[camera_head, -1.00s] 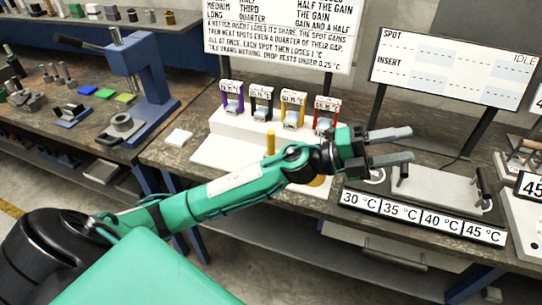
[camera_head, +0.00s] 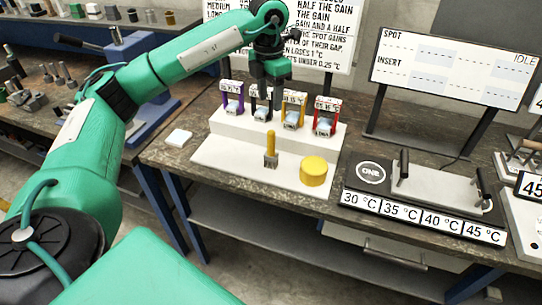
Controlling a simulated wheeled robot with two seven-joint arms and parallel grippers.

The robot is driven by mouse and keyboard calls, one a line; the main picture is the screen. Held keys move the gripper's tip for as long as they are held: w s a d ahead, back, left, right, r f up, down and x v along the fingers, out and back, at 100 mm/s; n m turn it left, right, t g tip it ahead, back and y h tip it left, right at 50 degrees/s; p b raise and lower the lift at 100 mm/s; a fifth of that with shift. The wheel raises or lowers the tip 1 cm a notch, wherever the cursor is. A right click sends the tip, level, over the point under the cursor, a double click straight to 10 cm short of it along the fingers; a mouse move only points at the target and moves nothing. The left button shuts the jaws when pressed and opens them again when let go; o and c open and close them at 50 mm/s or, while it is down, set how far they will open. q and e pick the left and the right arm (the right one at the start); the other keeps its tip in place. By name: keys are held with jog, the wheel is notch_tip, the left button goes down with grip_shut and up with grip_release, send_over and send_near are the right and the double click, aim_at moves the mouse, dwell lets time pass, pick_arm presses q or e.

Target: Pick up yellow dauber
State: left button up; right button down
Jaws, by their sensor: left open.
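The yellow dauber (camera_head: 270,145) stands upright on the front part of the white stand, with a yellow handle above a grey head. A round yellow pot (camera_head: 313,171) sits to its right on the same white stand (camera_head: 225,160). My left gripper (camera_head: 268,103) is open, its fingers pointing down, above and behind the dauber in the picture and apart from it. It partly covers the black-framed holder on the rear step. My right gripper is not in view.
Purple, black, yellow and red holders, such as the red one (camera_head: 325,118), line the raised rear step. A heating block (camera_head: 437,188) with temperature labels lies to the right, below a display (camera_head: 450,70). A small white pad (camera_head: 179,138) lies left.

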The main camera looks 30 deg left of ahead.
aim_at(272, 131)
pick_arm(q)
jog(key=f, duration=0.2)
jog(key=f+p, duration=0.1)
jog(key=f, duration=0.5)
jog(key=shift+a+f+p, duration=0.1)
jog(key=shift+a+p, duration=0.15)
jog(key=shift+p, duration=0.15)
jog(key=f+p, duration=0.1)
jog(key=f, duration=0.1)
jog(key=d+f+p, duration=0.1)
jog(key=f, duration=0.1)
jog(key=shift+f, duration=0.7)
jog(key=c, duration=0.9)
jog(key=shift+w, duration=0.1)
grip_shut()
